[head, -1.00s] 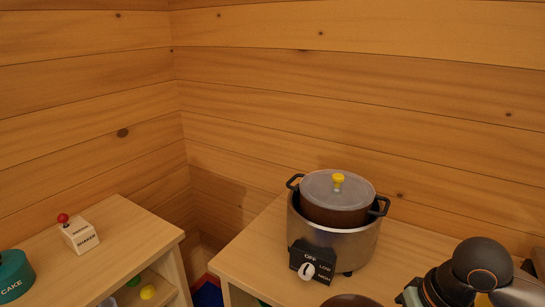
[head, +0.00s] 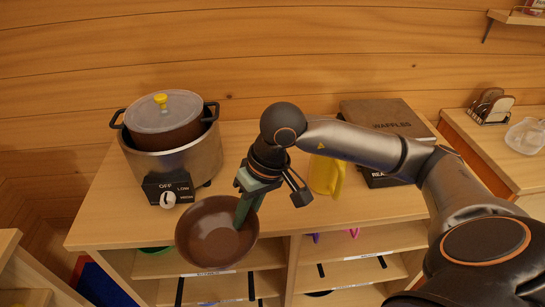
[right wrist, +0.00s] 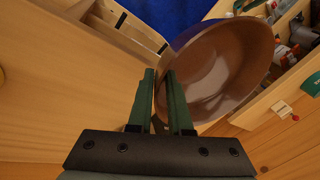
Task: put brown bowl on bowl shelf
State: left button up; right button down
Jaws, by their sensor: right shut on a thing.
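The brown bowl (head: 208,240) is held over the counter's front edge, its opening towards me. My right gripper (head: 242,214) is shut on its right rim. In the right wrist view, the two green fingers (right wrist: 165,98) pinch the wall of the bowl (right wrist: 222,70), which is tilted. Open shelves (head: 275,284) with small labels lie under the counter. The bowl hides part of the left bay, and I cannot read which label marks the bowl shelf. My left gripper is out of view.
On the counter (head: 110,215) stand a cooker (head: 190,158) with a lidded pot (head: 165,122), a yellow cup (head: 326,176) and a dark waffle maker (head: 385,118). A green thing (head: 155,250) lies on the left shelf. A toast rack (head: 492,106) is at the right.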

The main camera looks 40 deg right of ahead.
aim_at(258, 241)
jog(key=i+j, duration=0.2)
jog(key=j, duration=0.15)
jog(key=i+j+z, duration=0.1)
jog(key=j, duration=0.2)
jog(key=i+j+z, duration=0.1)
jog(key=z, duration=1)
jog(key=i+l+z, duration=0.2)
jog(key=i, duration=0.3)
